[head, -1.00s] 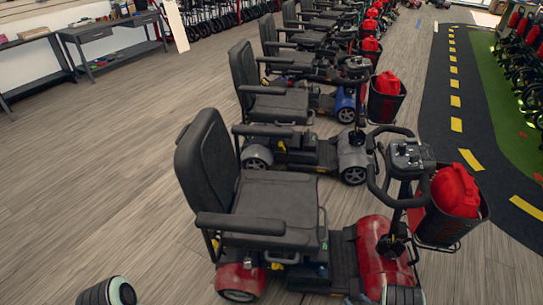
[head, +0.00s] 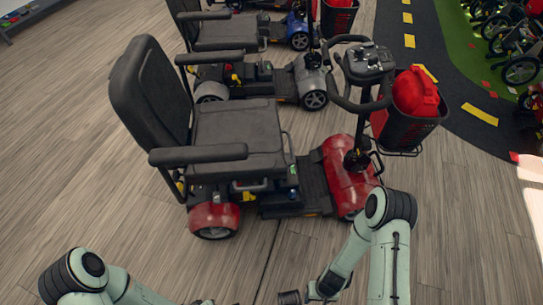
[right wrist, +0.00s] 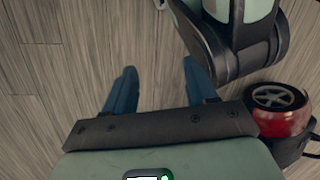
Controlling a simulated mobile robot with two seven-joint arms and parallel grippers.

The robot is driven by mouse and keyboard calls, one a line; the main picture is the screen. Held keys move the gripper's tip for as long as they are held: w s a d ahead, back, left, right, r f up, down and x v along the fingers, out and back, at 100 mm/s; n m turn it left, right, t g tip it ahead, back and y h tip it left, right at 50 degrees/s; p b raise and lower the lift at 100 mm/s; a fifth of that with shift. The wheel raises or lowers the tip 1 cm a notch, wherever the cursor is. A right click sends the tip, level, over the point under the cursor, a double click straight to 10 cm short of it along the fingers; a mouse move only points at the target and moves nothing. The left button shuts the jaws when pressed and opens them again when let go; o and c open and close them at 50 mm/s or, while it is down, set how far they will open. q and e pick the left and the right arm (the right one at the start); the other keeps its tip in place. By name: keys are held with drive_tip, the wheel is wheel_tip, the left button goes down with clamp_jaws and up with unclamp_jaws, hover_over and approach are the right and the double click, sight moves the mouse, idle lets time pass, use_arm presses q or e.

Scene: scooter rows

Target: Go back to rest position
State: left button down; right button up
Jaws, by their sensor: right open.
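My right gripper (right wrist: 160,82) shows in the right wrist view as two blue fingers held apart, with bare wood floor between and beyond them. In the head view my right arm (head: 390,240) bends down to the bottom edge, where its fingers cannot be made out. My left arm (head: 85,275) shows at the bottom left; its gripper is out of the picture. The nearest red scooter (head: 345,170) stands in front of me, with a black seat (head: 235,135). Its red fender and wheel (right wrist: 280,112) show at the right of the right wrist view, beside the gripper.
A red container (head: 415,92) sits in the scooter's front basket (head: 405,128). A grey scooter (head: 310,75) and a blue one (head: 297,28) stand behind. A dark lane (head: 455,75) with yellow dashes runs at the right. The floor (head: 60,150) at left is clear.

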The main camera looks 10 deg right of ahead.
drive_tip(key=w+a+r+m+t, duration=0.2)
drive_tip(key=w+a+r+t, duration=0.1)
drive_tip(key=w+a, duration=0.1)
use_arm(q)
drive_tip(key=s+d+r+g+p, duration=0.1)
drive_tip(key=s+r+p, duration=0.1)
drive_tip(key=r+p, duration=0.6)
drive_tip(key=s+d+r+g+p, duration=0.1)
drive_tip(key=s+r+p, duration=0.2)
drive_tip(key=r+p, duration=0.5)
drive_tip(key=shift+d+r+m+g+h+p, duration=0.3)
drive_tip(key=shift+d+r+h+p, duration=0.1)
drive_tip(key=shift+p, duration=0.1)
use_arm(e)
drive_tip(key=s+a+r+g+y, duration=0.1)
drive_tip(key=s+r, duration=0.2)
drive_tip(key=r, duration=0.5)
drive_tip(key=s+a+r+n+g, duration=0.1)
drive_tip(key=s+a+r, duration=0.1)
drive_tip(key=r, duration=0.7)
drive_tip(key=shift+s+g+y, duration=0.3)
drive_tip(key=shift+s+y, duration=0.1)
drive_tip(key=shift+s, duration=0.05)
